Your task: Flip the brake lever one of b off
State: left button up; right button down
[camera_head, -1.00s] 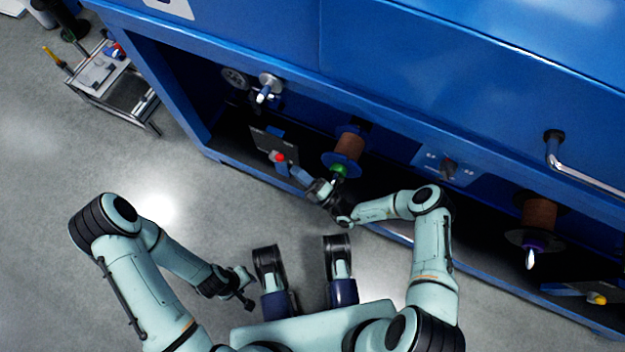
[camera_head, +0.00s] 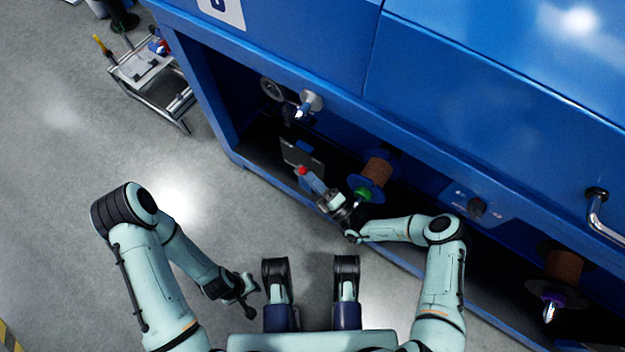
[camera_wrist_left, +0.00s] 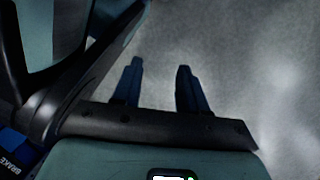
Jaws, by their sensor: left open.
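A brake lever with a red knob (camera_head: 302,170) stands by a dark plate (camera_head: 301,153) in the machine's lower bay, left of the copper-coloured spool. My right gripper (camera_head: 312,182) has its blue fingers right at the knob, from the lower right; contact and finger gap are too small to tell. My left gripper (camera_head: 247,292) hangs over bare floor, away from the machine. In the left wrist view its two dark blue fingers (camera_wrist_left: 161,88) are apart with nothing between them.
The blue machine (camera_head: 330,70) overhangs the bay. A copper-coloured spool (camera_head: 377,170) with blue flange sits close by my right gripper. Another spool (camera_head: 563,265) is at right. A handle (camera_head: 598,208) sticks out at far right. A cart (camera_head: 150,75) stands at upper left. Floor at left is clear.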

jog(key=shift+r, duration=0.1)
jog(key=shift+d, duration=0.1)
pick_arm(q)
jog(key=w, duration=0.1)
jog(key=w+r+p, duration=0.1)
jog(key=w+r+t, duration=0.1)
jog(key=shift+w+d, duration=0.1)
jog(key=shift+d, duration=0.15)
pick_arm(e)
jog(key=v, duration=1.3)
pick_arm(q)
jog(key=shift+a, duration=0.1)
pick_arm(e)
jog(key=shift+s, duration=0.15)
